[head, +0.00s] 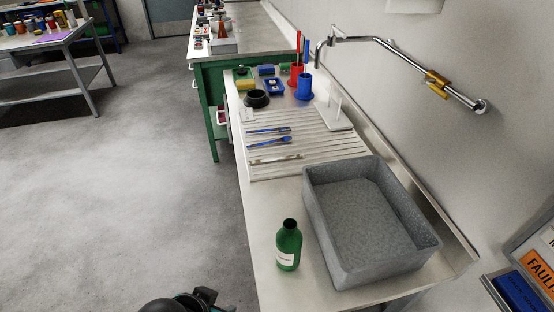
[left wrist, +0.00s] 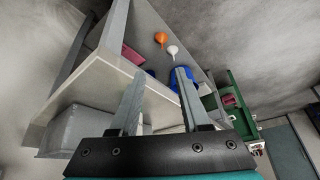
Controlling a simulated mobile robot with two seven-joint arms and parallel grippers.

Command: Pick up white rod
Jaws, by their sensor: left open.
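A thin whitish rod (head: 276,158) lies across the front part of the ribbed draining board (head: 300,170) in the head view, below two blue-handled tools. I cannot make out the rod in the left wrist view. My left gripper (head: 203,298) shows at the bottom edge of the head view, partly cut off, low over the floor beside the bench and well short of the rod. In the left wrist view my left gripper (left wrist: 160,71) has its two fingers apart with nothing held between them. My right gripper is not in view.
A green bottle (head: 288,246) and a grey basin (head: 408,262) stand on the near bench. Blue-handled tools (head: 284,140) lie beside the rod. Red and blue holders (head: 304,88) and a black ring (head: 257,98) stand farther back. Floor left of the bench is clear.

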